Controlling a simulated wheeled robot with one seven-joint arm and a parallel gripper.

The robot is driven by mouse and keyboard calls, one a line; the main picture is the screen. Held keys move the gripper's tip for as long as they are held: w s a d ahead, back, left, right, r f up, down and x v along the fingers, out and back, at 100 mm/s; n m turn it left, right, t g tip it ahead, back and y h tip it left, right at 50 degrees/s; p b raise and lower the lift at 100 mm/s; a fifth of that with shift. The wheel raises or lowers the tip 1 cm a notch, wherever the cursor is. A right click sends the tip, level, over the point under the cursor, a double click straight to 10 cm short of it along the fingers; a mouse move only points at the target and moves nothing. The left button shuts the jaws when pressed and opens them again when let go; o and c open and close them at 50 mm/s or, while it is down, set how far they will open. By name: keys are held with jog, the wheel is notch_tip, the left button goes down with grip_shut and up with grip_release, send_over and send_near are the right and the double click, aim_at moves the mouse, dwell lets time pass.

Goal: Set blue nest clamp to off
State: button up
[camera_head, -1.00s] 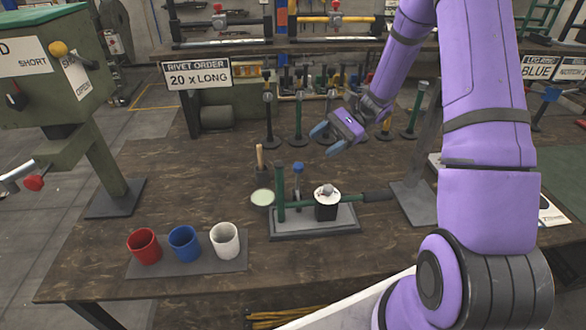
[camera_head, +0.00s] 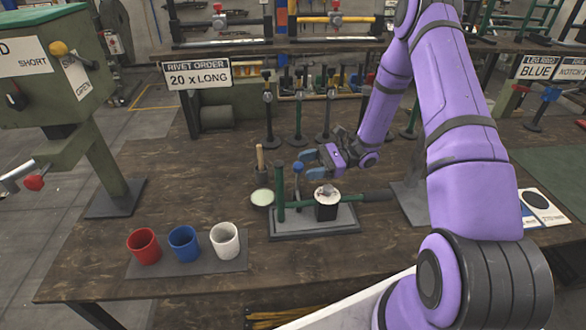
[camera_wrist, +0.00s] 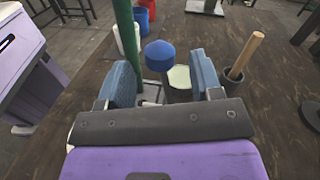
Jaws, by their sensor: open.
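The blue nest clamp shows as a blue knob (camera_head: 298,167) on a post at the back of the small press fixture (camera_head: 345,224). In the wrist view the knob (camera_wrist: 160,54) stands just beyond and between my two fingertips. My gripper (camera_head: 308,163) is open and empty, with its blue fingers pointing left toward the knob. In the wrist view the gripper (camera_wrist: 164,82) has a finger on each side of the knob's line. I cannot tell whether either finger touches it. The clamp's lower part is mostly hidden by the fixture and my gripper.
A green post (camera_head: 280,190) stands close beside the knob. A black block with a white top (camera_head: 326,210) and a green-and-black handle (camera_head: 375,197) are on the fixture. A pale-filled cup (camera_head: 262,198) and wood-handled tool (camera_head: 260,158) stand left. Red, blue and white cups (camera_head: 224,240) stand front left.

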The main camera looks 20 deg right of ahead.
jog(key=shift+w+a, duration=0.2)
jog(key=shift+a, duration=2.35)
grip_shut()
